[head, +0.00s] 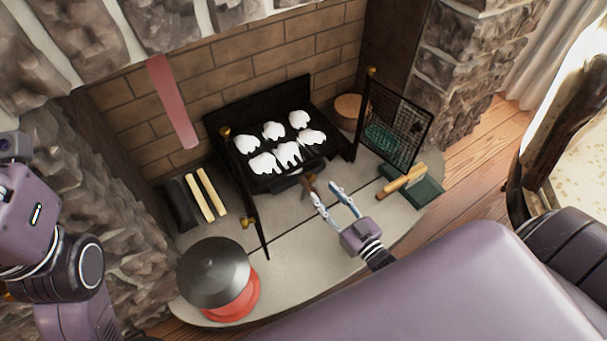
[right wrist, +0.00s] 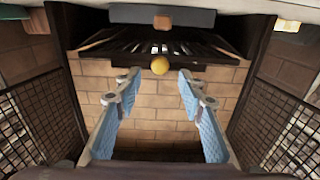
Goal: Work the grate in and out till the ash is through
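The black grate (head: 283,150) sits in the fireplace with several white ash lumps (head: 274,130) on top. I cannot tell how far beyond the tips the knob is. My left arm shows at the left edge, but its gripper is out of view.
Black screen panels flank the grate; the right one (head: 397,128) is mesh. A dark lidded pot (head: 214,272) on a red base stands front left. Pale sticks (head: 206,195) lie left.

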